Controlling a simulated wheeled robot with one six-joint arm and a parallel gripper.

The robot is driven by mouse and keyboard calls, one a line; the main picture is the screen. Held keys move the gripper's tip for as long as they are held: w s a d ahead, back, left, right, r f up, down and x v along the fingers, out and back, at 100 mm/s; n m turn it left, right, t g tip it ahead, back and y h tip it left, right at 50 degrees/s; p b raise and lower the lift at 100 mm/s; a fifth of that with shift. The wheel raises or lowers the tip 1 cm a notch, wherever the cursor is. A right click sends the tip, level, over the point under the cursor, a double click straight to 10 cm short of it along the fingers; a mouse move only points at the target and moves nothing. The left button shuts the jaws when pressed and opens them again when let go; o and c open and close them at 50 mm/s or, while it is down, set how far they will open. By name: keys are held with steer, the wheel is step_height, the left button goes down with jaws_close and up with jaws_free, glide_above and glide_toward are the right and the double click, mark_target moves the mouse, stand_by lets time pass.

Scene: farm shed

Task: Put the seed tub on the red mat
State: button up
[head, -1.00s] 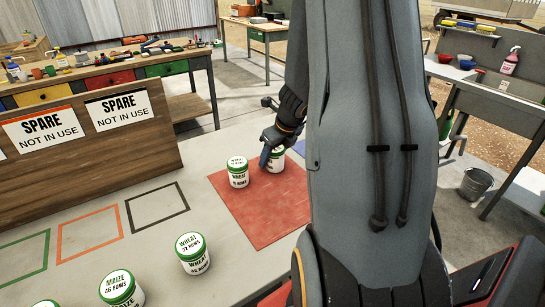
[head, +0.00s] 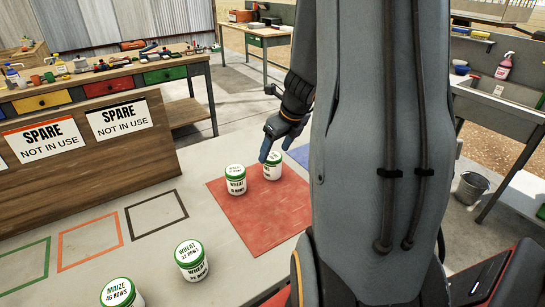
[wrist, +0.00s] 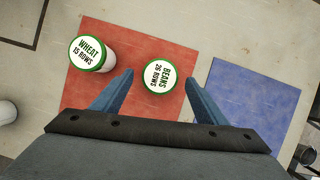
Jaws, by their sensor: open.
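The red mat (head: 262,225) lies on the table, left of my arm in the head view. Two white seed tubs with green-rimmed lids stand upright on it. The wheat tub (head: 235,180) reads "WHEAT 15 ROWS" in the wrist view (wrist: 92,52). The beans tub (head: 272,166) reads "BEANS 26 ROWS" in the wrist view (wrist: 160,77). My gripper (head: 270,152) is open, just above and behind the beans tub. In the wrist view the beans tub stands ahead of and between my spread blue fingers (wrist: 158,97), with gaps on both sides.
More tubs stand on the near table: wheat 32 rows (head: 191,260) and maize 46 rows (head: 122,294). A blue mat (wrist: 254,98) lies right of the red one. A wooden board with "SPARE" signs (head: 75,155) stands at the left. Empty outlined squares (head: 157,213) lie before it.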

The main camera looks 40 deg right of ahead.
steer(key=v, duration=0.4)
steer(key=s+a+n+g, duration=0.1)
steer(key=s+a+n, duration=0.2)
steer(key=a+n, duration=0.5)
steer(key=s+a+f+n+g, duration=0.1)
steer(key=s+a+n, duration=0.3)
steer(key=a+n, duration=0.4)
steer(key=s+a+n+g, duration=0.1)
steer(key=s+a+n, duration=0.3)
steer(key=n, duration=1.4)
steer(key=a, duration=0.4)
steer(key=shift+a+f+n, duration=0.3)
steer(key=shift+f+n, duration=0.1)
